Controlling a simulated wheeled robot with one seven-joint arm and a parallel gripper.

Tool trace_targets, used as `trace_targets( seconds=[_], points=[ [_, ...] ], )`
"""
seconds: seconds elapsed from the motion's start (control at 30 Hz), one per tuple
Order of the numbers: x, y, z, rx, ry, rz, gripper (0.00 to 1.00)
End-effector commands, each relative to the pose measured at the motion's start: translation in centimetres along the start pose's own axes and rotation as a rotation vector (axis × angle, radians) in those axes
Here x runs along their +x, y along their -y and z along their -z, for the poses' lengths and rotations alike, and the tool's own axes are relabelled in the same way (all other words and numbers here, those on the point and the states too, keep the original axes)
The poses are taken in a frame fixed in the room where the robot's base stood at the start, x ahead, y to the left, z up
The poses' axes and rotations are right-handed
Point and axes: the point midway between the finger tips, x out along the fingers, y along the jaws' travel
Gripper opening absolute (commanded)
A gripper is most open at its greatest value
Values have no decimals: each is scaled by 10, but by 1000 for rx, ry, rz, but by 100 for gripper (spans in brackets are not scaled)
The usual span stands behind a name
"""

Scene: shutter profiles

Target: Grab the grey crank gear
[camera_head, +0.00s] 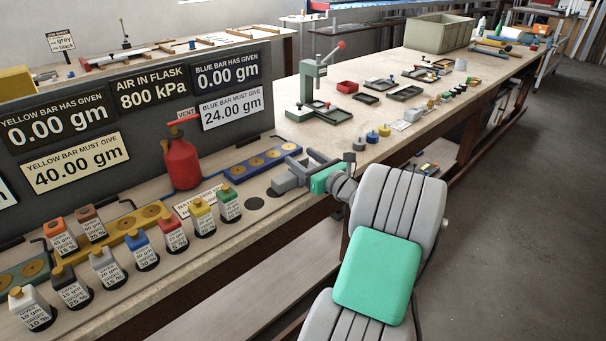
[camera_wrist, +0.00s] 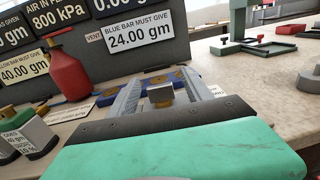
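I cannot make out a grey crank gear for certain in either view. Small grey and coloured parts (camera_head: 440,101) lie on the bench at the right, too small to tell apart. My gripper (camera_head: 294,170) is over the bench beside the blue bar (camera_head: 262,163). In the wrist view my gripper (camera_wrist: 162,88) has its two grey fingers spread apart. A small dark grey block with a brass-coloured part (camera_wrist: 160,95) shows between them; I cannot tell what it is or whether it is touched.
A red flask (camera_head: 181,163) and several labelled bottles (camera_head: 147,252) stand left of my gripper, before the dark sign panel (camera_head: 150,115). A green press (camera_head: 310,90), shallow trays (camera_head: 405,93) and a large bin (camera_head: 438,36) stand farther along the bench. The floor at right is clear.

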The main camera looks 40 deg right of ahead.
Motion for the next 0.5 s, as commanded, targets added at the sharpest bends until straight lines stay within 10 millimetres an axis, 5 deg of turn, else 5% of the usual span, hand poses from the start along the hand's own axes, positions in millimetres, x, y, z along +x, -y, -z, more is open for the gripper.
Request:
trace_targets(
  seconds=[0.5],
  points=[
    [0,-1,0,0,0,-3,16]
  ],
)
